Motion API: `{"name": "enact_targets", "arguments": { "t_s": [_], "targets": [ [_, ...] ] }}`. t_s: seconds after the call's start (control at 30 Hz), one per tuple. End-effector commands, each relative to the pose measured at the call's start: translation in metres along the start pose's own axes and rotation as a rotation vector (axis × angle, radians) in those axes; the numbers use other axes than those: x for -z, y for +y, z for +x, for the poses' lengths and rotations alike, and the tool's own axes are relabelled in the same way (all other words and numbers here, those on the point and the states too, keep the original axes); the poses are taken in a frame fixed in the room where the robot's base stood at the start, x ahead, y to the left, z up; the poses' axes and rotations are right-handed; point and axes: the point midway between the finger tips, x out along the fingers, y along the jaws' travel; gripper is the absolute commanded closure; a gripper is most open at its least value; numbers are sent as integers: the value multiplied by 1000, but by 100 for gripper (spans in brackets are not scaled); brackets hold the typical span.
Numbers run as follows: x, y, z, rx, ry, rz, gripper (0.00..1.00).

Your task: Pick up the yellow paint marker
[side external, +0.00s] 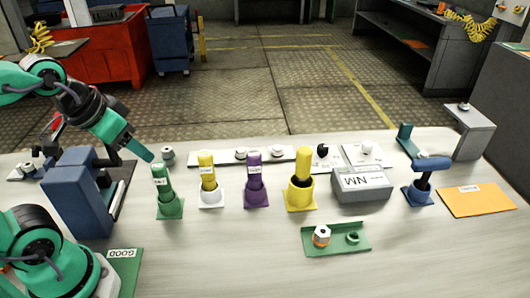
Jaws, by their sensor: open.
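Two yellow upright items stand on the bench. One slimmer yellow marker (207,162) with a white label sits in a white square-based holder (211,199). A thicker yellow one (303,159) sits in a yellow holder (301,200); I cannot tell for sure which is the paint marker. My gripper (147,157) is at the left, above and just left of a green marker (160,175) in a green holder (170,209). It holds nothing that I can see, is apart from both yellow items, and is open, though its fingers are hard to make out.
A purple marker (254,168) in a purple holder stands between the yellow ones. A grey box (362,184) labelled NM and a blue holder (418,195) stand to the right. A green tray (338,243) with small parts lies in front. The bench's front middle is mostly clear.

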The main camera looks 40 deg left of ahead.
Motion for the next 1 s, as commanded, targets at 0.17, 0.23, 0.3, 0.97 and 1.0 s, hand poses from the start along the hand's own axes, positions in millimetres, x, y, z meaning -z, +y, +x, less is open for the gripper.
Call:
{"name": "enact_targets", "arguments": {
  "t_s": [0.17,0.23,0.3,0.97,1.0],
  "targets": [
    [0,0,0,0,0,0,47],
    [0,0,0,0,0,0,47],
    [0,0,0,0,0,0,47],
    [6,0,2,0,-20,-29,43],
    [8,0,3,0,-28,-42,43]
  ]
}}
